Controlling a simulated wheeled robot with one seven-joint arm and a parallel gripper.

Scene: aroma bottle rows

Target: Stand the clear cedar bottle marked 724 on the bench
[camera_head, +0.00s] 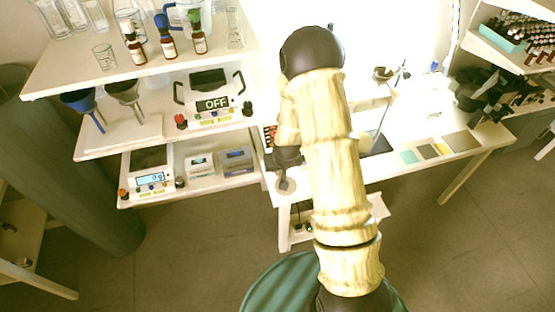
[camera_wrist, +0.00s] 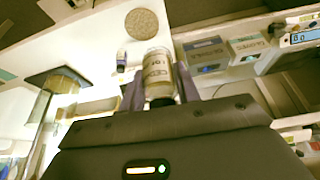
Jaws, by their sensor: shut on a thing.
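In the wrist view a clear bottle (camera_wrist: 158,68) with a pale label reading something like CEDAR and a dark cap sits between the two fingers of my gripper (camera_wrist: 160,88). The smaller print on the label is too blurred to read surely. My gripper is shut on this bottle. In the head view my gripper (camera_head: 284,160) is over the near left edge of the white bench (camera_head: 405,168), largely hidden by my arm, and the bottle cannot be made out there.
A round cork-coloured disc (camera_wrist: 142,23) lies near the bottle, with a small dark-capped vial (camera_wrist: 121,61) beside it. Shelves with a scale (camera_head: 151,178), a hotplate (camera_head: 212,103) and brown dropper bottles (camera_head: 167,45) stand left. Coloured squares (camera_head: 428,151) lie on the bench's right.

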